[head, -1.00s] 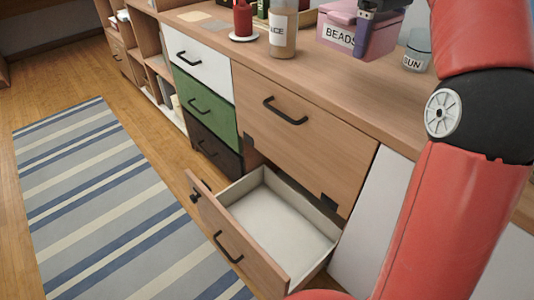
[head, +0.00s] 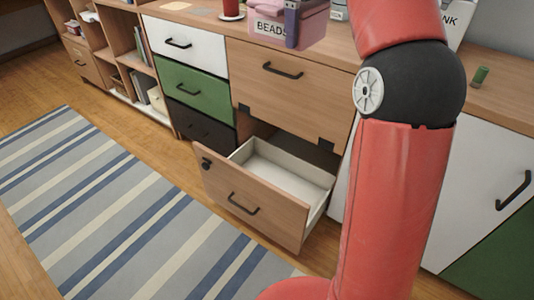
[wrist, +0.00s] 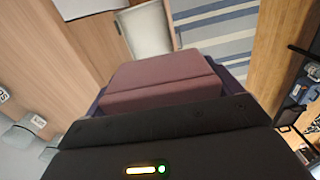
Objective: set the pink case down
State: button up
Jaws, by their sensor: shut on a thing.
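The pink case (head: 316,28), with a white label reading BEADS, is held up by my gripper (head: 291,22) at the top of the head view. Its lower edge overlaps the front edge of the wooden counter there. In the wrist view the case (wrist: 160,77) shows dull pink between the dark fingers of my gripper (wrist: 166,88), which is shut on it. Beyond the case the wrist view shows the open drawer and rug below. The case's underside is hidden, and the head view cuts off its top.
A lower drawer (head: 243,198) stands pulled out; the visible part of its inside is empty. A red cup (head: 231,8) stands on the counter to the left. A small green object (head: 480,76) stands on the counter at right. A striped rug (head: 95,205) covers the floor.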

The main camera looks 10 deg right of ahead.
jog(key=shift+s+a+f, duration=0.1)
jog(key=shift+s+a, duration=0.15)
jog(key=shift+a+f, duration=0.1)
jog(key=shift+f, duration=0.2)
jog(key=shift+w+f, duration=0.1)
jog(key=shift+f, duration=0.3)
notch_tip(320, 180, down, 42)
jog(key=w+a+m, duration=0.1)
jog(key=a+m, duration=0.1)
jog(key=m, duration=0.6)
jog(key=shift+w+m, duration=0.3)
jog(key=shift+w, duration=0.05)
